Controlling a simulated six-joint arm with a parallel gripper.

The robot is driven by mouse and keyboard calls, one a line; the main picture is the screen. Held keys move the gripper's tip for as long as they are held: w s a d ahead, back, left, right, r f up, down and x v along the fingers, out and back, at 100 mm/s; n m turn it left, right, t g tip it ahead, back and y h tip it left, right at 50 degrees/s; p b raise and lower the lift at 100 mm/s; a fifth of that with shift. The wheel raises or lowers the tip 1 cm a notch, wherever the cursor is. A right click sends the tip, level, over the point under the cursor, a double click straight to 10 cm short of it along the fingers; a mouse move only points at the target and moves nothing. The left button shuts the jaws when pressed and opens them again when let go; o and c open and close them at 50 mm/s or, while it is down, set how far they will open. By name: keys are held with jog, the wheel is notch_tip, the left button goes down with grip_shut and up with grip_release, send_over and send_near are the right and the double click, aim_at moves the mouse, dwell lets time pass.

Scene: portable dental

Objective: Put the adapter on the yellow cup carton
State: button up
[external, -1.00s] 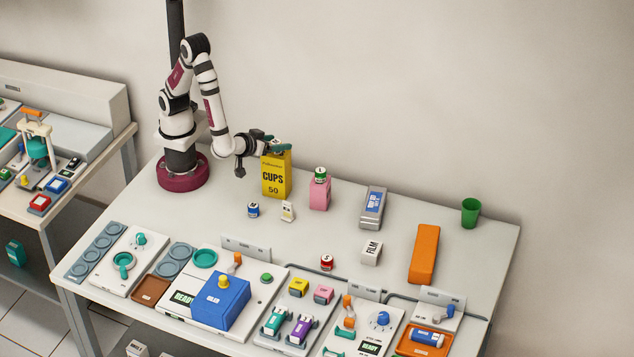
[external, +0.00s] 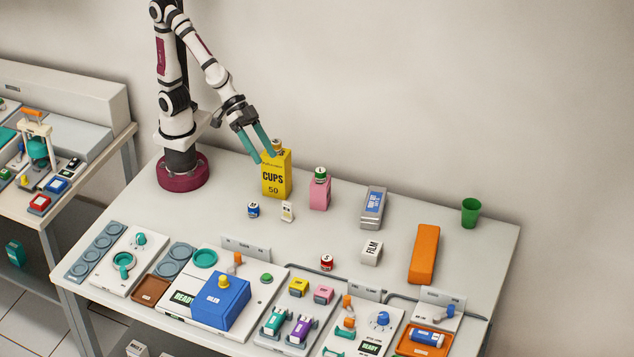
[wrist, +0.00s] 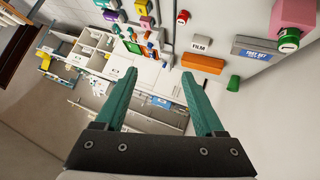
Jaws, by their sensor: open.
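The yellow cup carton (external: 276,178) stands upright at the back of the table. A small tan-topped cylinder (external: 278,147), which looks like the adapter, sits upright on the carton's top. My gripper (external: 266,157) is open, with its teal fingers pointing down beside the cylinder and the carton's upper left. In this view the fingertips overlap the carton's top edge; whether they touch it I cannot tell. In the wrist view my gripper (wrist: 159,74) has widely parted fingers with nothing between them. The carton and cylinder are not in the wrist view.
A pink carton (external: 319,197) with a green-capped jar stands right of the yellow carton. A blue-labelled jar (external: 253,209) and a small white item (external: 287,211) lie in front. A grey box (external: 373,207), film box (external: 371,252) and orange block (external: 423,254) are farther right.

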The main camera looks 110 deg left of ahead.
jog(key=s+a+f+m+g+y, duration=0.2)
jog(key=s+a+g+y, duration=0.1)
jog(key=s+a, duration=0.6)
jog(key=s+a+f+m+g+y, duration=0.2)
jog(key=s+a+g, duration=0.4)
jog(key=s, duration=0.8)
jog(key=a+f+m, duration=0.1)
jog(key=a, duration=0.2)
jog(key=shift+s+y, duration=0.35)
jog(key=shift+y, duration=0.05)
